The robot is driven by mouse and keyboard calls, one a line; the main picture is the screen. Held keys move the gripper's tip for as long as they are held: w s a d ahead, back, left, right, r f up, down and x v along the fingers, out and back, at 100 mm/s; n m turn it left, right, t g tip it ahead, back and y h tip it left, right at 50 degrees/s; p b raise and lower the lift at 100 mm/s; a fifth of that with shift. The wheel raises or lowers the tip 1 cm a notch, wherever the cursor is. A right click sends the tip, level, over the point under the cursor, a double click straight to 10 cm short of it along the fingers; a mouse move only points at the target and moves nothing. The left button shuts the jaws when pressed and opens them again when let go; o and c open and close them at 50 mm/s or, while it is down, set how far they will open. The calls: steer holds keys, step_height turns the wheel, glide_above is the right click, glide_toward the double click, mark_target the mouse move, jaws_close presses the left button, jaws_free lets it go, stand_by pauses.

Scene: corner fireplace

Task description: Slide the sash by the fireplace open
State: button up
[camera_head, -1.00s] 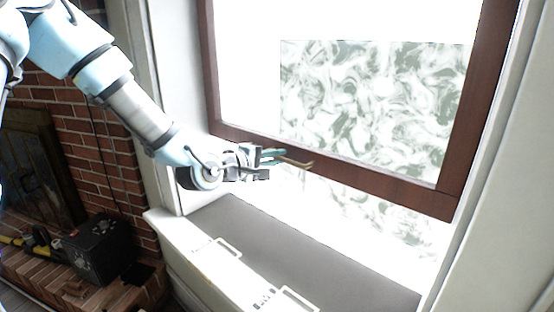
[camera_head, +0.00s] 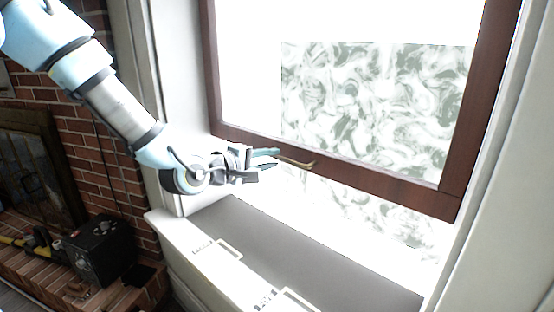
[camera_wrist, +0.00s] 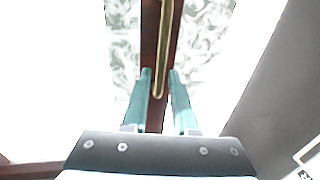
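The sash is a dark reddish-brown wooden frame (camera_head: 365,178) in the window at the right of the head view. A bright strip shows between its bottom rail and the sill. A thin brass-coloured handle (camera_head: 300,164) is on the bottom rail; it also shows in the wrist view (camera_wrist: 167,42), running lengthwise. My gripper (camera_head: 277,158) is at the left end of this handle. In the wrist view its two teal fingers (camera_wrist: 160,82) are apart, with the handle's near end between their tips. Gaps show on both sides, so no grip on the handle is visible.
A grey sill (camera_head: 275,250) with white bracket-like shapes lies below the sash. A brick fireplace (camera_head: 90,180) stands at the left, with a black box (camera_head: 100,250) on its hearth. White window trim (camera_head: 490,190) borders the sash on the right.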

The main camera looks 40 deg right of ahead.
steer(key=v, duration=0.7)
steer(key=shift+a, duration=0.25)
steer(key=w+a+f+m+t+y, duration=0.1)
steer(key=w+a+f+y, duration=0.35)
steer(key=a, duration=0.35)
steer(key=w+a+f+m+t+y, duration=0.1)
steer(key=w+a+f+y, duration=0.35)
steer(key=a, duration=0.35)
steer(key=s+a+g+y, duration=0.1)
steer(key=s+a+y, duration=0.1)
steer(key=a, duration=0.9)
steer(key=s+a+m+g+y, duration=0.1)
steer(key=s+a+g+y, duration=0.1)
steer(key=a, duration=0.9)
steer(key=shift+s+a+r+y, duration=0.25)
steer(key=shift+s+r+y, duration=0.2)
steer(key=shift+s+y, duration=0.5)
steer(key=shift+w, duration=0.25)
